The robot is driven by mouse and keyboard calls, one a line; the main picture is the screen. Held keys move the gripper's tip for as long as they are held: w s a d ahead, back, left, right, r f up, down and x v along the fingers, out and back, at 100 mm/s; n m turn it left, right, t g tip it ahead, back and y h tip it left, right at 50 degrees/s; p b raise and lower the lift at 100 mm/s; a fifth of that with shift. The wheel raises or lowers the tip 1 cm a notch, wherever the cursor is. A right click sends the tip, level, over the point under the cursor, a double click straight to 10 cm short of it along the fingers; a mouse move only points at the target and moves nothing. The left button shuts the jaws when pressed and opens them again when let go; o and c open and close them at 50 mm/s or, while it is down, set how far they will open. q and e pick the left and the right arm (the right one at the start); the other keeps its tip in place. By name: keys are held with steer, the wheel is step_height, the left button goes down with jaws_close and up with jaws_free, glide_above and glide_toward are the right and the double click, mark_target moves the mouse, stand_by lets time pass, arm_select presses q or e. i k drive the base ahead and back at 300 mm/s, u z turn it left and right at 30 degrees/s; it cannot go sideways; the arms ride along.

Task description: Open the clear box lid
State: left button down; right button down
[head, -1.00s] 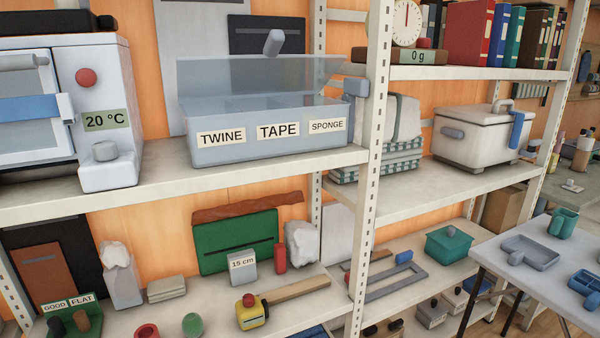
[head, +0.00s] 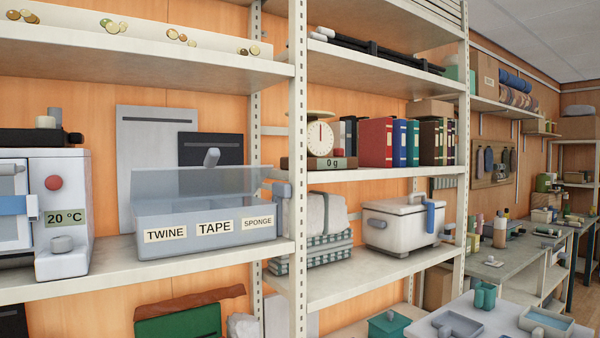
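The clear box (head: 207,240) stands on the middle shelf at left, with labels TWINE, TAPE and SPONGE on its front. A grey-blue block (head: 282,190) sits at the box's right end by the shelf post. The inside of the box is mostly hidden behind its front wall. Neither of my grippers is in the head view.
A white device (head: 70,215) reading 20 °C stands left of the box. The shelf post (head: 298,150) rises right of it. Beyond are folded checked cloths (head: 315,250), a white cooler (head: 400,224) and a scale (head: 320,140). A strip of shelf (head: 150,280) before the box is bare.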

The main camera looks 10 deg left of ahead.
mark_target(212, 156)
steer(key=z, duration=0.25)
steer(key=i, duration=0.8)
steer(key=u, duration=2.05)
